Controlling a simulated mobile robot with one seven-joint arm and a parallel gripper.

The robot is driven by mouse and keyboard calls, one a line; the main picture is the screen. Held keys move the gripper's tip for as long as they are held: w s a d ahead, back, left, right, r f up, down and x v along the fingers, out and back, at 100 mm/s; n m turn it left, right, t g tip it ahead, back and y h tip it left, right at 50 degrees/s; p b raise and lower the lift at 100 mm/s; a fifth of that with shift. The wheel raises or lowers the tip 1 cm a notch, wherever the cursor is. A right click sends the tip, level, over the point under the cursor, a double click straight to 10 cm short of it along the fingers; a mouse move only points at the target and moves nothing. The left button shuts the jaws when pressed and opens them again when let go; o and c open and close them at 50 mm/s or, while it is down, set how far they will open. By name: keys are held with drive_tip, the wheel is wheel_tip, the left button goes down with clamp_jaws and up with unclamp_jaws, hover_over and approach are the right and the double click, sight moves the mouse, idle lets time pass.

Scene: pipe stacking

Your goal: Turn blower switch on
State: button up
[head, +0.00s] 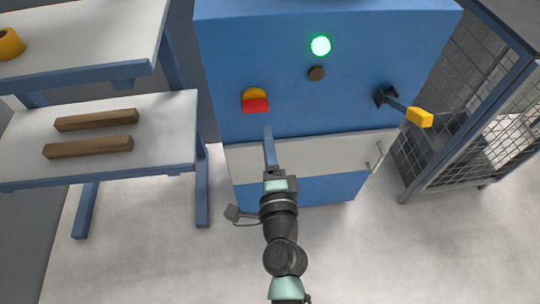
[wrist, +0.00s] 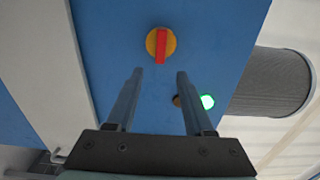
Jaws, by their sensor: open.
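The switch (head: 255,101) is a red bar handle on a yellow round base, on the front of a blue cabinet (head: 225,60). Its red bar lies level in the head view. In the wrist view the switch (wrist: 160,45) stands upright in the picture, just beyond the gap between the fingertips. My gripper (head: 267,129) is just below the switch in the head view. In the wrist view my gripper (wrist: 160,74) shows two parted fingers with nothing between them. I see no contact with the switch.
A lit green lamp (head: 320,46) and a dark button (head: 316,73) sit right of the switch. A lever with a yellow handle (head: 418,117) sticks out further right. A mesh cage (head: 455,120) stands right, shelves with wooden bars (head: 95,120) left.

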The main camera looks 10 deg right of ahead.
drive_tip(key=shift+s, duration=1.75)
drive_tip(key=w+a+r+n+t+y, duration=0.25)
drive_tip(key=r+n, duration=0.35)
drive_tip(key=r, duration=0.8)
drive_tip(key=w+a+r+n+t+y, duration=0.15)
drive_tip(key=a+r+n, duration=0.3)
drive_tip(key=r, duration=0.85)
drive_tip(key=s+d+r+n+t+h+p, duration=0.15)
drive_tip(key=s+r+n+t, duration=0.35)
drive_tip(key=r, duration=0.9)
drive_tip(key=s+d+r+n+h, duration=0.1)
drive_tip(key=s+r+n+h, duration=0.2)
drive_tip(key=s+r, duration=0.7)
drive_tip(key=w+r+p, duration=0.3)
drive_tip(key=r+p, duration=1.8)
drive_tip(key=r, duration=0.3)
drive_tip(key=shift+r+p, duration=0.15)
drive_tip(key=shift+p, duration=0.2)
drive_tip(key=shift+a+y, duration=0.1)
drive_tip(key=shift+y, duration=0.15)
